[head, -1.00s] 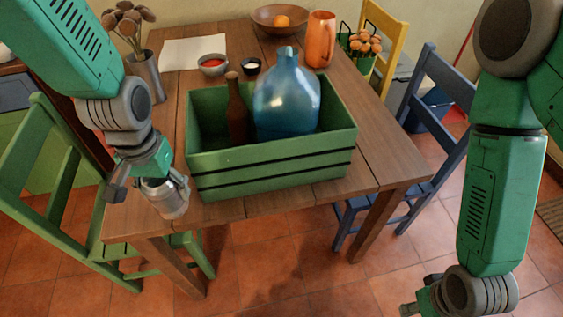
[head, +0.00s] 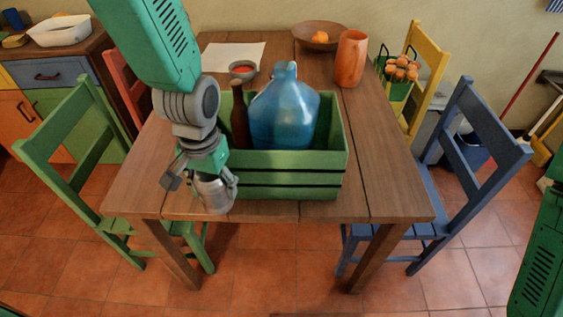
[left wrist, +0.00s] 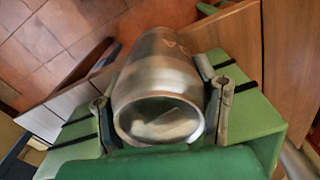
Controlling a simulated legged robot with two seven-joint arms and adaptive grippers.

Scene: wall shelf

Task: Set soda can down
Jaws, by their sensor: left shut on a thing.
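A silver soda can (head: 219,196) is in my left gripper (head: 208,178), at the front of the wooden table (head: 385,195), before the left part of the green crate (head: 290,186). In the left wrist view the can (left wrist: 158,75) lies between the two fingers (left wrist: 162,108), which press on its sides. One round end of the can faces that camera. I cannot tell whether the can touches the tabletop or is just above it. My right gripper is out of view; only a piece of my right arm shows at the right edge.
The crate holds a blue jug (head: 285,112) and a brown bottle (head: 240,118). Behind are a small red-filled bowl (head: 243,68), a paper (head: 231,54), a bowl with an orange (head: 317,42) and a copper cup (head: 351,60). Green, blue and yellow chairs surround the table. Its right side is bare.

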